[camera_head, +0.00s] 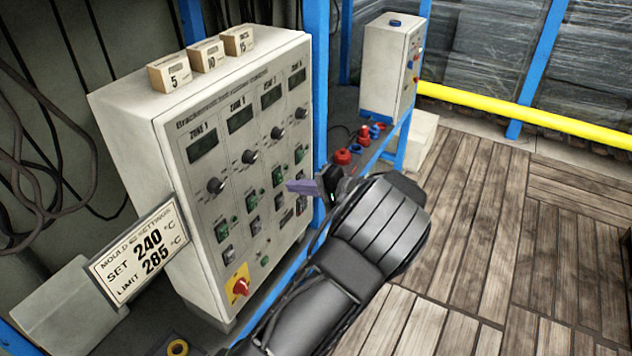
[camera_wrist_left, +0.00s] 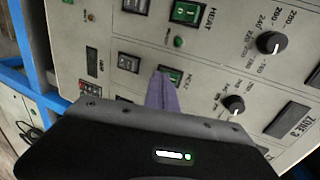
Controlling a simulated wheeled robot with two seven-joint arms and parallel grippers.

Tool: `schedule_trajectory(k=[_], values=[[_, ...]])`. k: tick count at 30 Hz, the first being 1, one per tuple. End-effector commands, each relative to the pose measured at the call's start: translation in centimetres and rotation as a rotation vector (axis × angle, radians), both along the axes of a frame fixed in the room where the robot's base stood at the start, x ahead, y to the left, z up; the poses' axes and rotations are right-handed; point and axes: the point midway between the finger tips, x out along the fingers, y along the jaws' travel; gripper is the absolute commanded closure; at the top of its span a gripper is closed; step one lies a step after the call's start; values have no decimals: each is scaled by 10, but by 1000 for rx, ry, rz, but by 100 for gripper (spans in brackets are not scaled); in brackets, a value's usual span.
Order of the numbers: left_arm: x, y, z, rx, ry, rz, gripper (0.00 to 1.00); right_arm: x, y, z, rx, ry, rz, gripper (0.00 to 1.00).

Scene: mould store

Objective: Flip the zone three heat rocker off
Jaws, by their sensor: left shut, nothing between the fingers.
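The zone three heat rocker (camera_head: 277,176) is a small green switch below the third knob on the grey control panel (camera_head: 186,137). In the left wrist view, the panel appears turned sideways and this rocker (camera_wrist_left: 172,75) shows green right beside the fingertips. Its lower part there is covered by the fingers, and which side is pressed is unclear. My left gripper (camera_head: 300,187) is shut and empty, with purple fingertips pointing at the panel close to this rocker. The purple fingers (camera_wrist_left: 161,92) are together in the left wrist view. Contact cannot be told. My right gripper is not in view.
Neighbouring zone rockers and knobs (camera_head: 250,157) sit close on both sides. A red switch on yellow (camera_head: 238,287) is low on the panel. A settings sign (camera_head: 138,253) stands left. Small blocks (camera_head: 206,54) rest on top. A second grey box (camera_head: 388,68) stands behind.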

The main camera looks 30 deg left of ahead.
Motion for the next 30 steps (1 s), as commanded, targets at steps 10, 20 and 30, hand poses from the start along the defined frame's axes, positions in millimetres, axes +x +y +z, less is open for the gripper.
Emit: schedule_trajectory(k=[10,20,30], values=[[0,23,-8,-1,0,0,100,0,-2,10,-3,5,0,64],[0,26,-10,6,-1,0,100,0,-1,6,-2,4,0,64],[0,30,-8,16,-2,1,100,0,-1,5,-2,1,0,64]])
